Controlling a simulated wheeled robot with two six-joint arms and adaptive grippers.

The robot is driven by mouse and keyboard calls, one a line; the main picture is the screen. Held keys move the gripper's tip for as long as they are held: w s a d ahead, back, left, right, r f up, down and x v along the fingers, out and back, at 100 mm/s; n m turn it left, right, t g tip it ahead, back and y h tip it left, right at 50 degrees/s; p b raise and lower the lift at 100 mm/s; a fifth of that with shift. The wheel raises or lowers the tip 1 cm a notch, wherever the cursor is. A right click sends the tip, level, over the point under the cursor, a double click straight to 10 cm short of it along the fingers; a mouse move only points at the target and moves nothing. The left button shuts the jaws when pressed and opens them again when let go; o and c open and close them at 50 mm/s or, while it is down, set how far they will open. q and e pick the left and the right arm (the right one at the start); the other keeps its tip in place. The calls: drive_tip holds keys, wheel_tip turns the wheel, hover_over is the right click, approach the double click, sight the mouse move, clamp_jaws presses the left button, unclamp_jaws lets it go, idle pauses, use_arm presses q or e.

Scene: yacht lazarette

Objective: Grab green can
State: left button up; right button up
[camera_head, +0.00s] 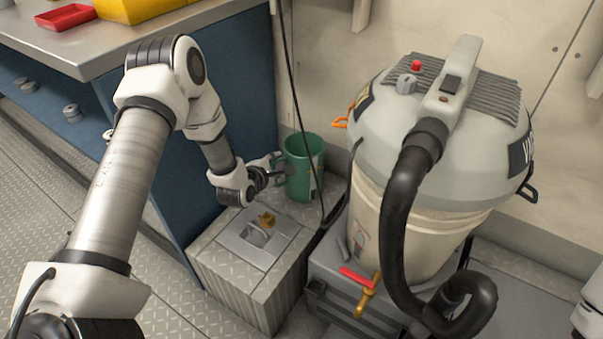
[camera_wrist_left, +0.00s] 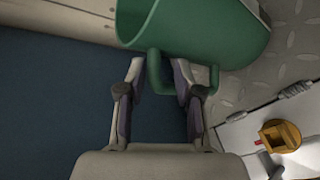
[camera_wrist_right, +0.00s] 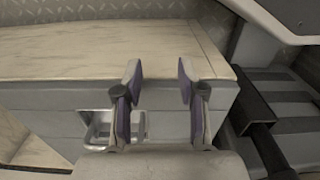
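The green can (camera_head: 304,168) stands upright, open at the top, in the corner between the blue cabinet and the back wall. My left gripper (camera_head: 276,170) is at its left side, by the handle. In the left wrist view the can (camera_wrist_left: 205,28) fills the upper middle, and one bar of its handle (camera_wrist_left: 154,72) lies between the spread fingers of the left gripper (camera_wrist_left: 157,80). The right finger overlaps the handle loop; I cannot tell whether anything touches. My right gripper (camera_wrist_right: 160,82) is open and empty, facing a pale ledge.
A metal step box (camera_head: 228,255) with a hatch and a small brass piece (camera_head: 267,219) stands in front of the can. A large vacuum (camera_head: 430,170) with a black hose is on the right. A black cable (camera_head: 293,85) hangs near the can. The blue cabinet (camera_head: 240,80) is on the left.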

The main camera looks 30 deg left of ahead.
use_arm(q)
clamp_jaws()
drive_tip(key=shift+s, duration=0.1)
drive_tip(key=shift+s, duration=0.1)
drive_tip(key=shift+r, duration=0.1)
